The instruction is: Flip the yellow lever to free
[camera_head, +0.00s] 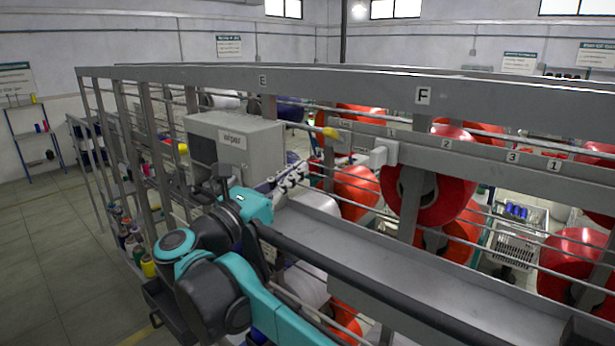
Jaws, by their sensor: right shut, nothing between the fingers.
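A lever with a yellow tip (330,133) sticks out by the rail, just right of the grey machine box labelled "wiper" (262,146). Which setting it is in cannot be read. My right arm, teal and dark grey, comes in from the bottom and bends up in front of the box. My right gripper (222,178) is small and dark against the front of the box, shut and empty. It is left of and lower in the picture than the yellow tip, apart from it. My left gripper is not in view.
A long grey frame beam marked E and F (424,95) runs across the top. Large red bobbins (430,190) sit behind the rails on the right. A grey trough (400,262) slopes down to the right. Spools of thread (130,240) stand at the left; the floor (45,255) there is clear.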

